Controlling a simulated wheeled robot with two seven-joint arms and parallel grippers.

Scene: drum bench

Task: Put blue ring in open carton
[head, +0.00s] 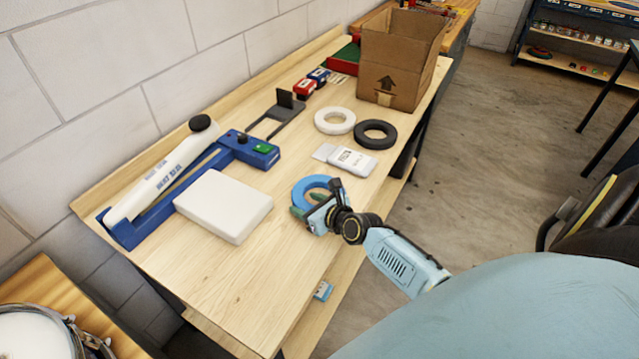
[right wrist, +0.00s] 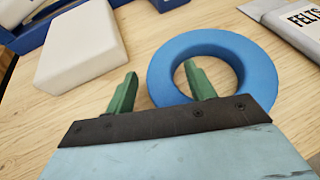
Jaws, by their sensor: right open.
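The blue ring (head: 303,185) lies flat near the right edge of the bench top; it also shows in the right wrist view (right wrist: 248,62). My right gripper (head: 306,206) is open and empty at the ring's near side. In the right wrist view its green fingers (right wrist: 160,70) appear on either side of the ring's left band, one over the hole and one outside; I cannot tell their height. The open carton (head: 392,75) is a brown cardboard box standing upright at the far end of the bench, its inside mostly hidden. My left gripper is not in view.
A white ring (head: 334,113) and a black ring (head: 391,133) lie before the carton. A FELTS packet (head: 353,162) lies just beyond the blue ring. A white block (head: 222,205) and a blue sealer-like device (head: 255,150) stand left. The near bench top is clear.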

